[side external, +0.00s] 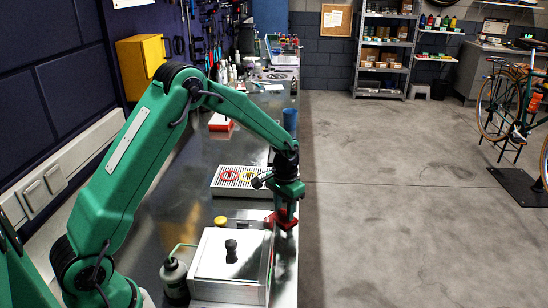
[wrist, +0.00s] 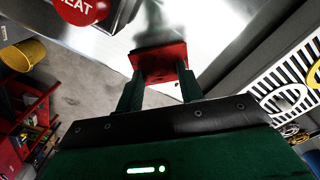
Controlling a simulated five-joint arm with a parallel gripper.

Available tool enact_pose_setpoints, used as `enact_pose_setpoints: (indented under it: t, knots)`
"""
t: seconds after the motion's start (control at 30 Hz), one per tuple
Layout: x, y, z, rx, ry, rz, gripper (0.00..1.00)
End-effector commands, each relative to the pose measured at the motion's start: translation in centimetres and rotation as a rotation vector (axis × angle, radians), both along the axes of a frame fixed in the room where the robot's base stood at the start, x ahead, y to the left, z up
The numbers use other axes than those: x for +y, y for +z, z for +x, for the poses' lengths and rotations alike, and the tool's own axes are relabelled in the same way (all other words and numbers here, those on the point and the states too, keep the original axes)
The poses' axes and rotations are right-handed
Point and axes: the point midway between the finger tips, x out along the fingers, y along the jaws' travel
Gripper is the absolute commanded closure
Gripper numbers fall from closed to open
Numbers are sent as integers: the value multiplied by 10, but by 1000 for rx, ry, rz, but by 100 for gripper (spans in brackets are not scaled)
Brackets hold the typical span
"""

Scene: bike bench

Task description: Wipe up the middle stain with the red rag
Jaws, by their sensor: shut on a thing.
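My gripper (side external: 286,205) is over the right edge of the metal bench, beside the silver-lidded box. It is shut on the red rag (side external: 281,219), which shows just below the fingers. In the wrist view the rag (wrist: 158,60) is a red block between the two green fingers of my gripper (wrist: 160,78), over shiny metal. Whether the rag touches the bench, I cannot tell. A dark blurred patch shows on the metal beyond the rag in the wrist view; stain, shadow or reflection, I cannot tell. No stain stands out clearly in the side view.
The silver-lidded box (side external: 218,283) with a black knob stands close left of my gripper. A dark bottle (side external: 174,279) with a thin spout is beside it. A slatted white tray (side external: 222,189) holds red and yellow rings behind. A blue cup (side external: 290,118) stands farther back.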

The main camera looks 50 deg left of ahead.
Motion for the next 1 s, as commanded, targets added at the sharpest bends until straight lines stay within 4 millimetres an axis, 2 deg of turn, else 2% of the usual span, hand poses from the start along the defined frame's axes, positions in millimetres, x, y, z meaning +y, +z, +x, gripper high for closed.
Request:
enact_pose_setpoints:
  t: [1.0]
  knots:
    - [20,0,20,0,0,0,84]
